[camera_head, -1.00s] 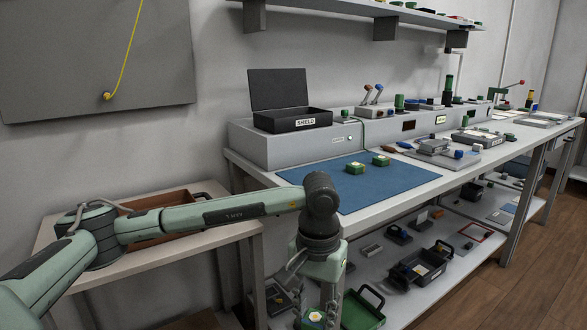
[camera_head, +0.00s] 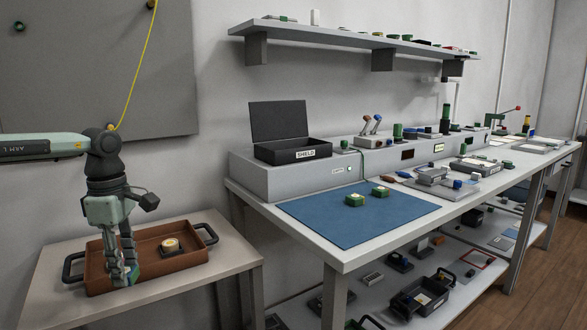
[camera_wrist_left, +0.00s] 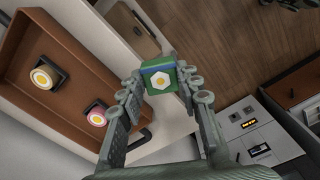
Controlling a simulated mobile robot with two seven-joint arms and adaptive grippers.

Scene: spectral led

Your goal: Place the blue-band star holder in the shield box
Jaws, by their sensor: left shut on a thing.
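My left gripper (camera_head: 127,274) hangs fingers-down over the brown tray at the left. In the left wrist view its fingers (camera_wrist_left: 156,88) are shut on a small green holder (camera_wrist_left: 160,80) with a blue band and a white hexagonal face with a yellow-orange centre. In the head view the holder is mostly hidden by the fingers. The shield box (camera_head: 292,155) is black, with its lid raised at the back and a SHIELD label in front. It stands on the grey bench riser, well to the right of the gripper. My right gripper is not in view.
A shelf (camera_head: 350,36) runs above the bench.

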